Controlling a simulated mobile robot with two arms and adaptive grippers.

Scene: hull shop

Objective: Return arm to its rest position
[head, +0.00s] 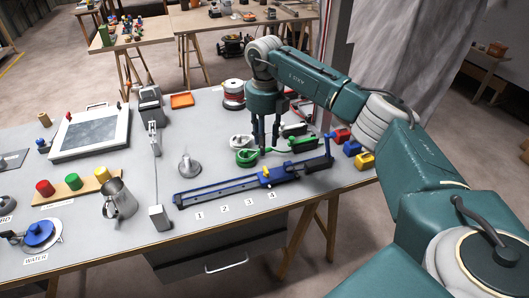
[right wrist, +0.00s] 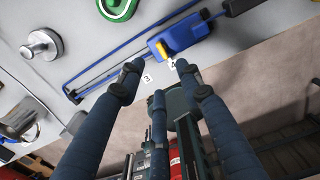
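My right arm reaches in from the right in the head view. Its dark green gripper (head: 265,138) points down over the workbench (head: 170,262), at the back of the blue rail (head: 225,190). In the right wrist view the fingers of the gripper (right wrist: 156,75) are spread, with nothing held between them. Beyond the fingertips lies the blue block (right wrist: 185,35) with a yellow part on the rail. Whether the fingertips touch anything on the bench is hard to tell. My left gripper is not in view.
A metal jug (head: 118,198) and a framed panel (head: 88,132) are farther left. Numbered labels mark the front strip.

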